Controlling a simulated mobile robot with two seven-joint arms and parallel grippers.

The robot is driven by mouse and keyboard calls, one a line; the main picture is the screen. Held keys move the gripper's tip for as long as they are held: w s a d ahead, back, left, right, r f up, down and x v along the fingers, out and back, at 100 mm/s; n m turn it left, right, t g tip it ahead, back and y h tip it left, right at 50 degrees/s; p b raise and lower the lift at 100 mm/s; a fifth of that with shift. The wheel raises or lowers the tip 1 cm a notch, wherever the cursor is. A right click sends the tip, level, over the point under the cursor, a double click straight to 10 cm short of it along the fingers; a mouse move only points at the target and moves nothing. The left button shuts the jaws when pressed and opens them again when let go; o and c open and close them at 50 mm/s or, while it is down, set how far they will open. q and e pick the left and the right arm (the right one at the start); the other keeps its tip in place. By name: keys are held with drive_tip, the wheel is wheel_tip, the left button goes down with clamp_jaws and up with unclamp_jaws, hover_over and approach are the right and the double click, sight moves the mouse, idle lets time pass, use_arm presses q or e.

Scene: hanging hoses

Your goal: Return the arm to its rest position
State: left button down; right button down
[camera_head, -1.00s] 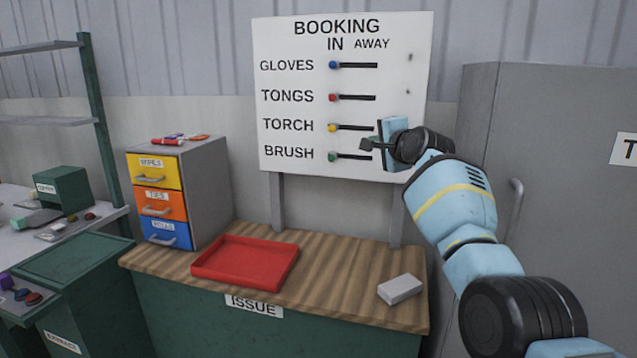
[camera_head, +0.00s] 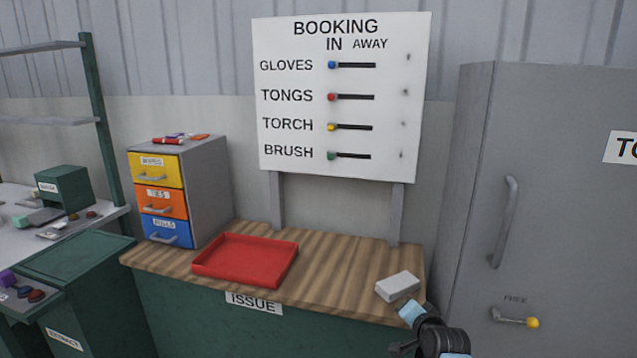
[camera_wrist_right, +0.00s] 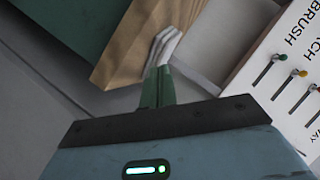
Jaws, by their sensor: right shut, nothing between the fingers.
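My right gripper (camera_head: 400,348) is low at the right in the head view, in front of the counter's right end and below the white block. In the right wrist view its green fingers (camera_wrist_right: 158,88) are together with nothing held between them. The rest of my right arm is mostly out of the head view. My left arm and gripper do not show.
The wooden counter (camera_head: 330,265) carries a red tray (camera_head: 245,261) and a white block (camera_head: 398,286). The booking board (camera_head: 340,100) stands behind, all four sliders at the IN side. A grey cabinet (camera_head: 560,200) with a handle and yellow-knobbed lever (camera_head: 520,320) is at right.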

drive_tip(key=s+d+f+n+g, duration=0.1)
drive_tip(key=s+f+n, duration=0.2)
drive_tip(key=s+f, duration=0.7)
drive_tip(key=s+f+n+g, duration=0.1)
drive_tip(key=s+f+n, duration=0.1)
drive_tip(key=s+f, duration=0.8)
drive_tip(key=s+a+n+g, duration=0.2)
drive_tip(key=s+n, duration=0.3)
drive_tip(key=s, duration=2.4)
drive_tip(key=shift+s+a+n+y, duration=0.15)
drive_tip(key=shift+a+n+y, duration=0.15)
drive_tip(key=shift+a, duration=0.05)
